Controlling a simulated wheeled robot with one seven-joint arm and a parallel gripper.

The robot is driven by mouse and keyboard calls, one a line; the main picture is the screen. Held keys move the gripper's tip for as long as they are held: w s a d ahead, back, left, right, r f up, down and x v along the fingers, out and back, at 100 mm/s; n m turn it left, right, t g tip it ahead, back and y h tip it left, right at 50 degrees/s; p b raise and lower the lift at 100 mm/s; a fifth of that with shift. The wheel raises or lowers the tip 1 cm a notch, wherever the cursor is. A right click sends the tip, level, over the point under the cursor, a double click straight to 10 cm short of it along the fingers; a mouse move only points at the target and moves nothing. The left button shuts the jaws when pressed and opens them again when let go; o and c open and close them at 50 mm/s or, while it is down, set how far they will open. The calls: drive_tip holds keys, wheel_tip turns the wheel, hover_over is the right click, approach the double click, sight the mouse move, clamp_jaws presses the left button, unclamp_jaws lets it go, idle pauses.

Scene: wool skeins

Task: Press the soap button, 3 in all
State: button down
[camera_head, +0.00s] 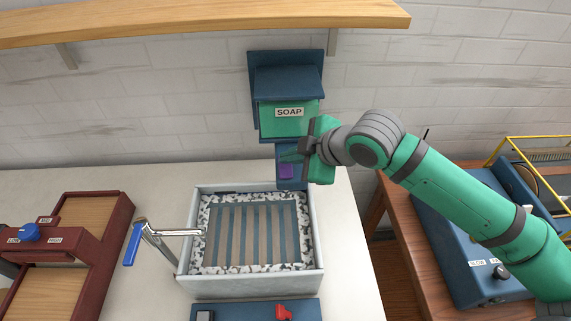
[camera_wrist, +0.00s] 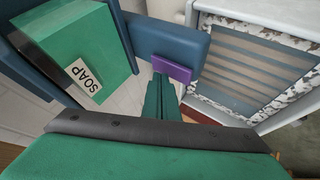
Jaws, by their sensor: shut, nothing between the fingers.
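The soap dispenser (camera_head: 288,117) is a blue and green box on the back wall, with a white SOAP label (camera_head: 289,112). In the wrist view its green front (camera_wrist: 85,45) fills the upper left. Below it, a blue plate carries a purple button (camera_head: 286,171). The button (camera_wrist: 172,67) also shows in the wrist view, just beyond the fingertips. My gripper (camera_head: 291,157) is at the right side of the dispenser, in front of the plate, its fingers shut and empty. In the wrist view the fingers (camera_wrist: 160,90) point at the button; I cannot tell whether they touch it.
A speckled basin (camera_head: 252,286) with a striped rack (camera_head: 252,234) stands below the dispenser. A metal tap with a blue lever (camera_head: 132,245) is on its left. A wooden shelf (camera_head: 200,20) runs above. A dark red tray unit (camera_head: 75,240) lies at left, a blue box (camera_head: 455,250) at right.

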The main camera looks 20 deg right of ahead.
sight(289, 168)
drive_tip(key=shift+f, duration=0.55)
idle(0.5)
idle(0.4)
drive_tip(key=shift+r, duration=0.95)
drive_tip(key=shift+r, duration=2.5)
idle(0.5)
